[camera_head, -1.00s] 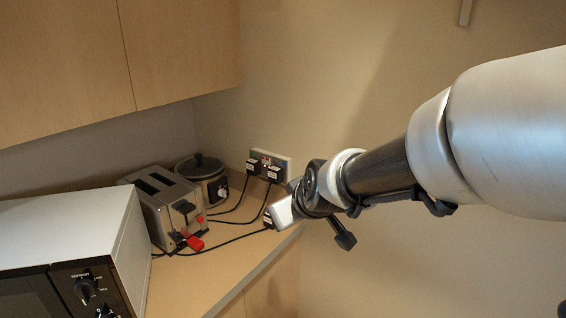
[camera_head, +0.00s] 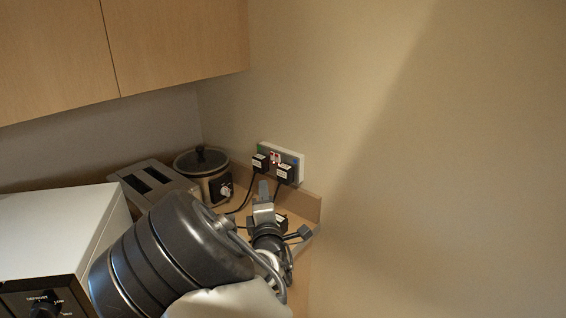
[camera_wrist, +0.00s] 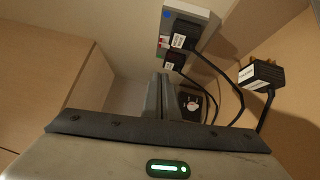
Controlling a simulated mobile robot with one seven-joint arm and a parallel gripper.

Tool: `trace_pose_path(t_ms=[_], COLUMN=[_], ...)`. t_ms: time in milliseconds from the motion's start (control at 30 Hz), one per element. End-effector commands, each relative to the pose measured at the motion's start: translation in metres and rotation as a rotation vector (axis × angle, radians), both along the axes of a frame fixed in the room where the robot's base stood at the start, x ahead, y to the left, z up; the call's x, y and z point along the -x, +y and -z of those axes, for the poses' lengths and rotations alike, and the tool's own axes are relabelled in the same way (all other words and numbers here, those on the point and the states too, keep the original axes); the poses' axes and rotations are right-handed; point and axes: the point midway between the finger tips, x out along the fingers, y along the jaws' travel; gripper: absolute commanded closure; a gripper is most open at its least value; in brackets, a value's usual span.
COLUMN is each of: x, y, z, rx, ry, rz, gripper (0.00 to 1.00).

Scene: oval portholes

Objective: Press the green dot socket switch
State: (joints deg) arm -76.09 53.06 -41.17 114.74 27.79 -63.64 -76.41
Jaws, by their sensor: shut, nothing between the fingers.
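The double socket (camera_head: 299,168) is on the right wall above the counter. A greenish mark shows at its left end and a blue dot at its right end. Small red-marked switches (camera_head: 275,157) sit between two black plugs (camera_head: 260,163).
A loose black plug (camera_wrist: 263,73) is at the right in the wrist view. Black cords hang from the socket. A slow cooker (camera_head: 203,176) and toaster (camera_head: 150,184) stand left of the socket, a microwave (camera_head: 60,228) nearer. The wall at right is clear.

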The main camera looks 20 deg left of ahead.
Motion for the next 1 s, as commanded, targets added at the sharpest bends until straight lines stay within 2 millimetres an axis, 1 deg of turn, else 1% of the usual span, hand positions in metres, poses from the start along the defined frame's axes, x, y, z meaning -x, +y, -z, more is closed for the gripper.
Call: trace_pose_path(t_ms=[333, 467, 567, 800, 933, 1000], x=[-0.001, -0.010, -0.024, -0.072, -0.096, -0.107], y=[0.001, 0.004, 0.010, 0.029, 0.040, 0.032], z=[0.000, -0.001, -0.003, -0.009, -0.011, -0.013], rx=[0.000, 0.000, 0.000, 0.000, -0.001, 0.001], ry=[-0.002, -0.002, -0.003, -0.002, -0.002, -0.001], rz=[-0.001, 0.000, -0.001, 0.000, -0.001, 0.003], gripper=[1.00, 1.00, 1.00, 1.00, 1.00, 1.00])
